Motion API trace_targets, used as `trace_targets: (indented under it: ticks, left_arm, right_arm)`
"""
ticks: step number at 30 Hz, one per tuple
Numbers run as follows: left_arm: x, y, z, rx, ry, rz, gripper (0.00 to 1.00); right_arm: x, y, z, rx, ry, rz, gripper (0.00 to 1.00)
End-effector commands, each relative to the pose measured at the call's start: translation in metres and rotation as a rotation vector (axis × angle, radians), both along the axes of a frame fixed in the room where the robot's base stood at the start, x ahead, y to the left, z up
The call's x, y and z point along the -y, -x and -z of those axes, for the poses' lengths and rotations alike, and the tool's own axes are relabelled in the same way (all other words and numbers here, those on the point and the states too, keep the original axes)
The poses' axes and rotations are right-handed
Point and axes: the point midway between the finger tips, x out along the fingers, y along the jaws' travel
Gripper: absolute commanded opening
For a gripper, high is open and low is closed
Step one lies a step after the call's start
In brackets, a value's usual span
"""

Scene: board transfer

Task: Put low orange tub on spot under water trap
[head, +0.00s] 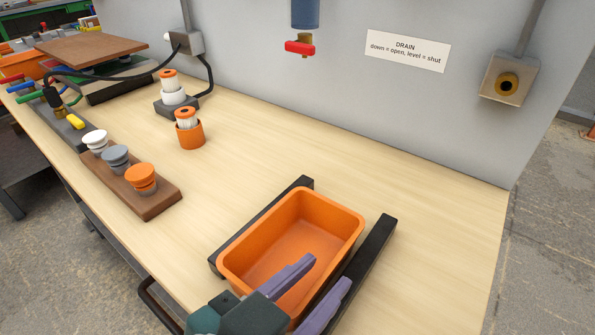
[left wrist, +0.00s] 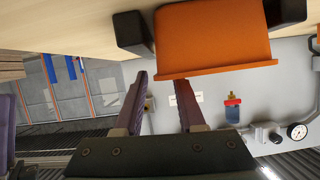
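The low orange tub (head: 275,247) stands empty on the light wooden bench, between two black rails. It also shows at the top of the left wrist view (left wrist: 213,42). The blue water trap (head: 305,13) hangs on the grey panel at the back, with a red lever (head: 299,47) that looks about level. The bench under it is bare. My left gripper (head: 318,276) is open. In the head view one purple finger overlaps the tub's inside and the other lies outside its right wall. Whether they touch the wall cannot be told.
A black rail (head: 355,265) lies right of the tub, another (head: 262,225) left. A brown block with knobs (head: 155,200), an orange cup with a filter (head: 190,135) and a grey stand (head: 176,107) are further left. A metal box (head: 509,80) is on the panel.

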Motion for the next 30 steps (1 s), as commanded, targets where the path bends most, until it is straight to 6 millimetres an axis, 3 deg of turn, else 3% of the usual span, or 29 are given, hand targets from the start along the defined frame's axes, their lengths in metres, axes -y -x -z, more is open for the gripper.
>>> trace_targets:
  ticks: [7,16,26,30]
  left_arm:
    - [0.018,-0.029,0.016,0.001,0.003,-0.001,0.39]
    - [0.021,-0.033,0.016,0.000,0.001,0.000,0.39]
    - [0.021,-0.033,0.017,-0.001,0.001,0.000,0.02]
    - [0.021,-0.032,0.016,-0.001,0.001,0.000,0.00]
  right_arm:
    - [0.000,0.000,0.011,0.001,0.001,-0.002,0.33]
    - [0.000,0.000,0.011,0.000,0.002,-0.002,0.33]
    - [0.000,0.000,0.011,0.001,0.002,-0.003,0.33]
    - [0.000,0.000,0.011,0.001,0.002,-0.003,0.33]
